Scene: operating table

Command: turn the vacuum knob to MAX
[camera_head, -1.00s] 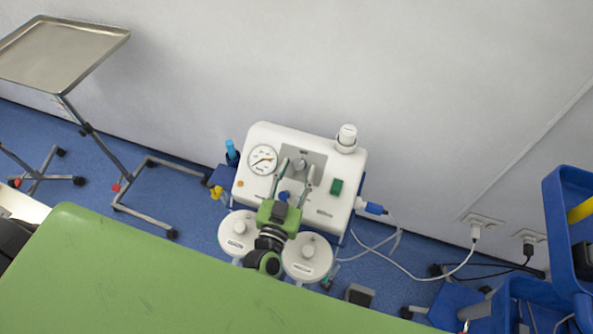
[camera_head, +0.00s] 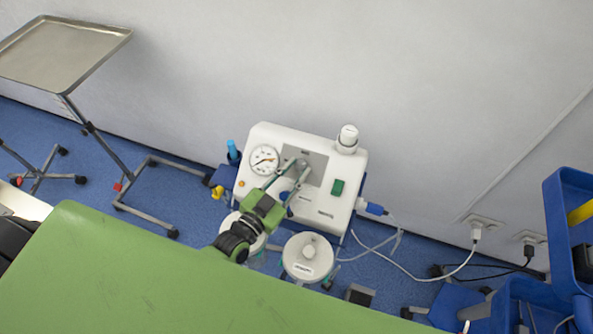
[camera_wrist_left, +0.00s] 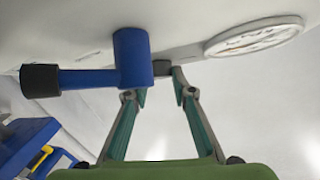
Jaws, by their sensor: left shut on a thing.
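The vacuum unit (camera_head: 325,205) is a white box on the floor side of the green table, with a round gauge (camera_head: 264,159) on its top left. The vacuum knob (camera_head: 302,164) is small and grey, on a grey plate right of the gauge, mostly covered by fingertips. My left gripper (camera_head: 298,169) reaches up from the lower left and is shut on the knob. In the left wrist view the grey knob (camera_wrist_left: 162,68) sits between the fingertips (camera_wrist_left: 160,82). The knob's pointer and the MAX mark cannot be read. My right gripper is not in view.
A blue fitting with a black end (camera_wrist_left: 132,60) stands close beside the fingers. A green switch (camera_head: 337,187) and a white-capped part (camera_head: 347,139) lie to the right. Lidded jars (camera_head: 307,256) stand in front. The green table (camera_head: 150,270) fills the foreground.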

